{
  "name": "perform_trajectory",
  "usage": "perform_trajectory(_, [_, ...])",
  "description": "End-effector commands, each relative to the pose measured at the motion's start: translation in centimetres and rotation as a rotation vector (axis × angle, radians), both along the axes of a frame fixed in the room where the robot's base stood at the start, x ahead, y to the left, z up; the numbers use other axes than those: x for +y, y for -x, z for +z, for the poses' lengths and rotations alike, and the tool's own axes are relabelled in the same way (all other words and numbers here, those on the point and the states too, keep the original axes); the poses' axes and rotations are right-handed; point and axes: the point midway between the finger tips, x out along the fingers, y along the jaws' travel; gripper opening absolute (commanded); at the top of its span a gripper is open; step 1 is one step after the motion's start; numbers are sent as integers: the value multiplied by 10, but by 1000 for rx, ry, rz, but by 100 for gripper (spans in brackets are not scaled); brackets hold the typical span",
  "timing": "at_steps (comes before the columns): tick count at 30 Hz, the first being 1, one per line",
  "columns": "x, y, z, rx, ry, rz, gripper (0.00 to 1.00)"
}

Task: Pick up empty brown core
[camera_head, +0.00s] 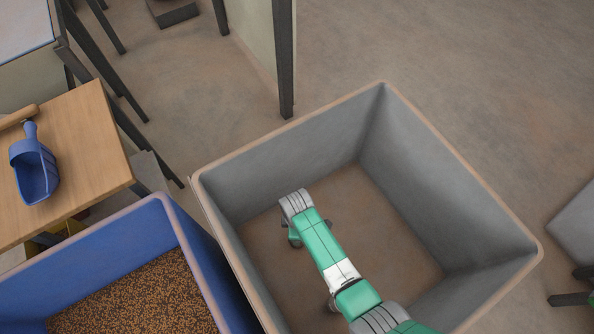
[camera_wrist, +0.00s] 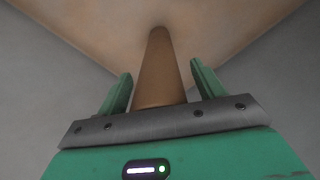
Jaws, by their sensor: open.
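In the wrist view, the brown core (camera_wrist: 160,72), a plain tube, extends between the two green fingers of my gripper (camera_wrist: 160,70). The fingers are open, one on each side, with visible gaps to the core. The core's near end is hidden behind the gripper's grey plate. In the head view, my green and white arm reaches down into the large grey bin (camera_head: 440,190). My arm hides the core and the fingertips there.
A blue bin (camera_head: 205,265) of brown grains stands left of the grey bin. A wooden table (camera_head: 85,130) holds a blue scoop (camera_head: 36,175) and a tan cylindrical piece (camera_head: 18,117). The grey bin's walls surround my gripper; its visible floor is otherwise bare.

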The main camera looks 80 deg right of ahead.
Motion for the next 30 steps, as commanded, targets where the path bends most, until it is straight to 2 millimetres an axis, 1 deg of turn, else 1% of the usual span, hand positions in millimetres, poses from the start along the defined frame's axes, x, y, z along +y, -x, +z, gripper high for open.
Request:
perform_trajectory(4, [0,0,2,-1,1,0,68])
perform_trajectory(13, [0,0,2,-1,1,-1,9])
perform_trajectory(19, [0,0,3,-1,1,-1,9])
perform_trajectory(23, [-1,-1,13,-2,3,-1,9])
perform_trajectory(26, [-1,-1,31,-2,3,0,9])
perform_trajectory(29, [0,0,59,-2,3,-1,9])
perform_trajectory(30, [-1,0,73,-2,3,-1,9])
